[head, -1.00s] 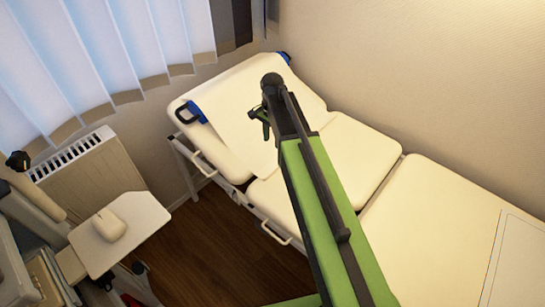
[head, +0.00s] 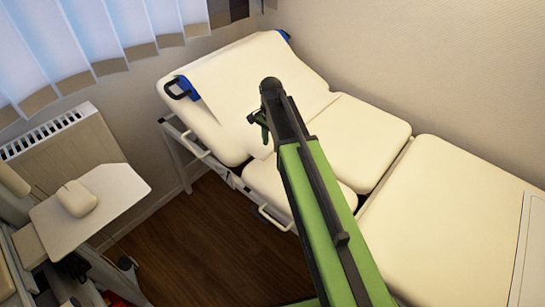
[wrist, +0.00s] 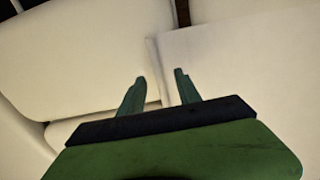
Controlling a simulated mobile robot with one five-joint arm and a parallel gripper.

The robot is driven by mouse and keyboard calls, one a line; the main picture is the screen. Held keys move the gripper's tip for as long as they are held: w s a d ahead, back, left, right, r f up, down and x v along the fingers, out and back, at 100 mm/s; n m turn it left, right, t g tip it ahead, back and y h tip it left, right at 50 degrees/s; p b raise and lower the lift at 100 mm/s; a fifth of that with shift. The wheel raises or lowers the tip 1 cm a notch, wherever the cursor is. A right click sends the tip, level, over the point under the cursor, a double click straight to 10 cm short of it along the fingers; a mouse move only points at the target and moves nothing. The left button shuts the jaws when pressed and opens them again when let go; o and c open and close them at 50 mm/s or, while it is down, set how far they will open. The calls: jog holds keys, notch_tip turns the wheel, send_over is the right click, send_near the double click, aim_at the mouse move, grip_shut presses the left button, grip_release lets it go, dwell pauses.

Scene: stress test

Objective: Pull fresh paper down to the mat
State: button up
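A pale sheet of paper (head: 228,92) covers the raised head section of the cream couch, with its lower edge near the seat section. The paper's straight edge also shows in the wrist view (wrist: 230,65), against the cream cushion. My gripper (head: 257,130) is over the lower part of the paper in the head view. In the wrist view its two green fingers (wrist: 160,77) are apart with nothing clearly held between them. I cannot tell whether they touch the paper. A thin-outlined flat panel, perhaps the mat (head: 531,265), lies on the couch's near section at the right edge.
Blue-ended holders (head: 187,88) sit at the head section's sides. A side table (head: 115,200) with a pale rounded object (head: 76,198) stands at left, by a radiator (head: 70,150). Dark wooden floor (head: 215,250) is open between table and couch. A wall rises behind the couch.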

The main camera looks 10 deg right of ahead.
notch_tip(320, 180, down, 2)
jog(key=shift+f+b, duration=0.2)
jog(key=shift+b, duration=0.35)
jog(key=shift+r, duration=0.15)
grip_shut()
jog(key=shift+w, duration=0.1)
dwell(0.8)
